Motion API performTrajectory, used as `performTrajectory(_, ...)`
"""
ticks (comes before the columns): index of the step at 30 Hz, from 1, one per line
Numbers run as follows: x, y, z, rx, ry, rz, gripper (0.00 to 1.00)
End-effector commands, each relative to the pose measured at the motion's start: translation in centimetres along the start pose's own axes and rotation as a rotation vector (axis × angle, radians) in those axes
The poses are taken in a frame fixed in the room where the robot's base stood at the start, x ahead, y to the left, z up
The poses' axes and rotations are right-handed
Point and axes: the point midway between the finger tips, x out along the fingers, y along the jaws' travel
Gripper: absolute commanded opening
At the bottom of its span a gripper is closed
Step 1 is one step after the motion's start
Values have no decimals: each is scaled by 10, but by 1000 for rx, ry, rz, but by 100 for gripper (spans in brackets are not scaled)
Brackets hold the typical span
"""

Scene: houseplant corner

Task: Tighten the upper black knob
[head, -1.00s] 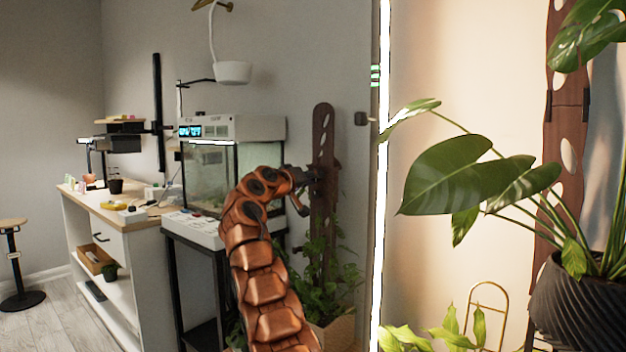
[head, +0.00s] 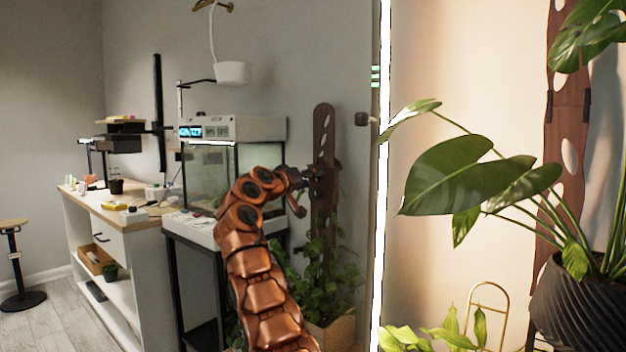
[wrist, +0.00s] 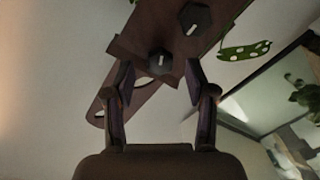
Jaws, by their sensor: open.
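In the wrist view, two black faceted knobs with pale marks sit on a brown wooden plank (wrist: 130,48). One knob (wrist: 160,62) lies between the fingertips; the other knob (wrist: 195,19) is further up and right in the picture. The plank's rounded, slotted end points down-left, so the knob between the fingers appears to be the upper one. My gripper (wrist: 159,74) is open, with one finger on each side of that knob; I cannot tell whether they touch it. In the head view, my gripper (head: 301,193) is at the upright plank (head: 323,125), hiding most of the knob area.
A glass tank (head: 205,165) on a black-framed stand is left of the plank. A leafy plant (head: 325,265) grows at the plank's foot. A bright light strip (head: 380,200) and a large-leaved plant (head: 450,172) are to the right. A white-sided workbench (head: 115,215) stands further left.

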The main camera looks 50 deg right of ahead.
Motion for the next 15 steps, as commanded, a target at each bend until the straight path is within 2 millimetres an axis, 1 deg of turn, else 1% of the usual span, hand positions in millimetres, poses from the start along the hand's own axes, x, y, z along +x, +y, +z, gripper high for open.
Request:
performTrajectory(6,-14,0,3,7,-2,-6,56)
performTrajectory(13,-45,0,2,7,0,-7,56)
performTrajectory(15,-58,0,2,6,0,-6,56)
